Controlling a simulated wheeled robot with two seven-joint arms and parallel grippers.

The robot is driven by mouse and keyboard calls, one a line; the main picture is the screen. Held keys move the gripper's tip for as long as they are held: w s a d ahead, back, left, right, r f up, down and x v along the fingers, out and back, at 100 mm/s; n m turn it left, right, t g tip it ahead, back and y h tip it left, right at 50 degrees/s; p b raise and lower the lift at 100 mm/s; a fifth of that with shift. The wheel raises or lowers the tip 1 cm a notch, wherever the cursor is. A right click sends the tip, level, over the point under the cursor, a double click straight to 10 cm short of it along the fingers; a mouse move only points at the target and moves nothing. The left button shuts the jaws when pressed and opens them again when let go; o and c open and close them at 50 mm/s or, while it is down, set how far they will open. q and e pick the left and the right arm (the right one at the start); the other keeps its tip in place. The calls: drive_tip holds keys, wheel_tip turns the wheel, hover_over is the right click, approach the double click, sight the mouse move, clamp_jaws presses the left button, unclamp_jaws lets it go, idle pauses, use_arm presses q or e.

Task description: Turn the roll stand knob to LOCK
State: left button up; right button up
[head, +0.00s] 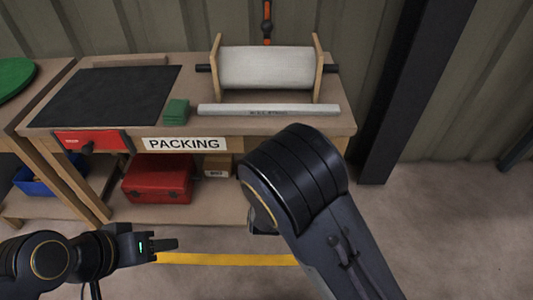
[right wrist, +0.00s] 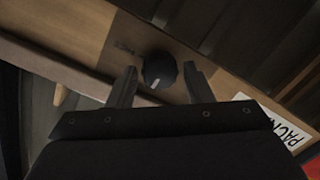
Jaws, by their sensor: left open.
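In the right wrist view, a round black knob (right wrist: 159,70) with a light pointer mark sits on the wooden front edge of the bench. Small dark lettering beside it is too blurred to read. My right gripper (right wrist: 160,69) is open, one finger on each side of the knob, with a small gap showing at both sides. In the head view my right arm hides this knob and the right gripper. The roll stand (head: 318,70), with wooden end plates and a pale roll, stands on the bench. My left gripper (head: 166,245) is open and empty, low at the left.
The bench front carries a PACKING sign (head: 184,144) and a red panel (head: 92,141) with another black knob. A black mat (head: 108,95), green block (head: 177,111) and pale bar (head: 268,109) lie on top. A red box (head: 158,178) is below. A dark post stands at right.

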drive_tip(key=shift+o, duration=0.6)
drive_tip(key=s+p, duration=0.1)
drive_tip(key=s, duration=0.6)
drive_tip(key=shift+s+r, duration=0.3)
drive_tip(key=shift+s, duration=0.1)
